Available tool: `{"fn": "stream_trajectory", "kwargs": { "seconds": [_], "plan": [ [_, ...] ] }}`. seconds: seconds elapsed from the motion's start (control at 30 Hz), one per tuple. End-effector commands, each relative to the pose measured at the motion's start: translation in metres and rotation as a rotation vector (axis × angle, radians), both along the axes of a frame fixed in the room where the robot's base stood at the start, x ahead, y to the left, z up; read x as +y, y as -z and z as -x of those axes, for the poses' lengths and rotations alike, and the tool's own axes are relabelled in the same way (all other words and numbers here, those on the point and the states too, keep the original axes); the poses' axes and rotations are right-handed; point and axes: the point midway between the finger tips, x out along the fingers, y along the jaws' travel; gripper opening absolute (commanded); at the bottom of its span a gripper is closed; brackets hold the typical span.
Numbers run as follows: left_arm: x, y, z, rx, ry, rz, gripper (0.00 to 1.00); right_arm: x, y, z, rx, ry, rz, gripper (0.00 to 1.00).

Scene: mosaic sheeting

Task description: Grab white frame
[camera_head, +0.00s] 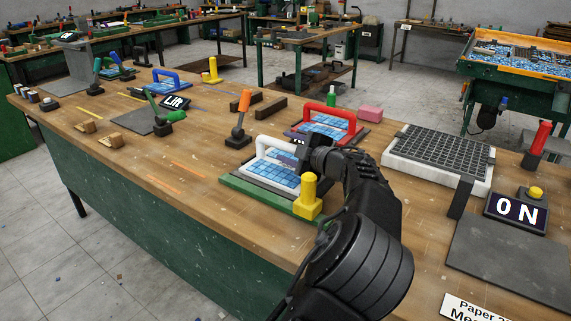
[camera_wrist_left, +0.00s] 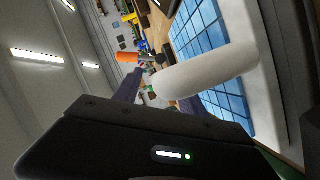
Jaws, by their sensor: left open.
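The white frame (camera_head: 258,167) has a white arched handle and holds blue mosaic tiles. It sits on a green-edged base (camera_head: 243,191) near the front of the workbench. My left gripper (camera_head: 304,153) is at the right part of the handle, close to it. In the left wrist view the handle (camera_wrist_left: 212,71) crosses just ahead of my open fingers (camera_wrist_left: 162,94). The picture does not show clearly whether they touch it. The arm hides the right part of the frame. My right gripper is not in view.
A yellow knobbed post (camera_head: 309,193) stands at the base's front right corner. A red-handled frame (camera_head: 331,115) lies behind, and an orange lever (camera_head: 242,112) stands to the left. A grey grid tray (camera_head: 440,155) and an ON display (camera_head: 516,213) are on the right.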

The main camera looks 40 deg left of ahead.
Motion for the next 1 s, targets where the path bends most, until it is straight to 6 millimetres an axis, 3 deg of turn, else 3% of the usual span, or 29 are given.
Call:
{"fn": "stream_trajectory", "kwargs": {
  "seconds": [0.2,0.8,1.0],
  "plan": [
    [-0.0001,-0.0002,0.0001,0.000,0.000,0.000,0.48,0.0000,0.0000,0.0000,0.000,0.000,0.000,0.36],
    [-0.0001,-0.0002,0.0001,0.000,0.000,0.000,0.00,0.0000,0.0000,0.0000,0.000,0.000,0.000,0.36],
    [-0.0001,-0.0001,0.0001,0.000,0.000,0.000,0.00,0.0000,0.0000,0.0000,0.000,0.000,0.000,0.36]
  ]
}}
